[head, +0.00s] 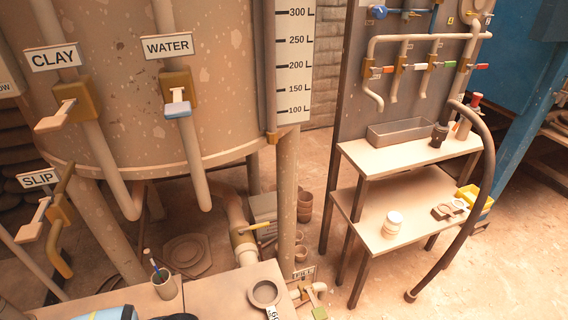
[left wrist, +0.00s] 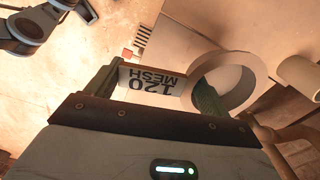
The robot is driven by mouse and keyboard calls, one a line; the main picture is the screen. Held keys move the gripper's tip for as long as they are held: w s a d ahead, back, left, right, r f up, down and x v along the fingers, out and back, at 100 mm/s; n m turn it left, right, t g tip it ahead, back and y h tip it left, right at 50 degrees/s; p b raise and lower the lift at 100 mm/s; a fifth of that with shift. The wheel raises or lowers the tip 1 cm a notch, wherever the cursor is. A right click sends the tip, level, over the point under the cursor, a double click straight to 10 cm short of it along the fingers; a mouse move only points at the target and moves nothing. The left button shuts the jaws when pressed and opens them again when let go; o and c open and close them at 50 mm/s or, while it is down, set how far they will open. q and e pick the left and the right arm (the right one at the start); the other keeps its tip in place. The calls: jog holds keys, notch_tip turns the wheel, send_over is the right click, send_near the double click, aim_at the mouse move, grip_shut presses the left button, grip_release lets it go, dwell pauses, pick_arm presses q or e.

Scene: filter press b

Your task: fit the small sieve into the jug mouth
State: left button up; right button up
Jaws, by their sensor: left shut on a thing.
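In the left wrist view a pale tab reading "120 MESH" (left wrist: 152,82) lies between the two green fingers of my left gripper (left wrist: 155,88), which is shut on this small sieve. A wide pale ring (left wrist: 255,85) adjoins the tab, and the right finger overlaps its opening. I cannot tell whether this ring is the sieve's rim or the jug mouth. In the head view a ring-shaped sieve (head: 265,293) with a labelled handle shows at the bench front; its label is cut off. No jug is clearly identifiable there.
A cup holding a brush (head: 165,285) stands on the bench (head: 215,290), left of the sieve. A tank with CLAY and WATER valves rises behind.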

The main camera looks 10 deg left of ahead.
pick_arm(q)
jog(key=w+r+n+p, duration=0.1)
jog(key=w+r+n, duration=0.2)
jog(key=r, duration=0.6)
jog(key=w+d+r+n+p, duration=0.1)
jog(key=w+r+n, duration=0.2)
jog(key=r, duration=0.7)
jog(key=w+d+r+n+p, duration=0.1)
jog(key=w+r+n, duration=0.2)
jog(key=r, duration=0.7)
jog(key=shift+r, duration=0.25)
pick_arm(e)
jog(key=shift+t, duration=0.5)
jog(key=w+r, duration=0.1)
jog(key=r, duration=0.2)
jog(key=w+r, duration=0.1)
jog(key=shift+w+d+r, duration=0.15)
jog(key=shift+w+d, duration=0.15)
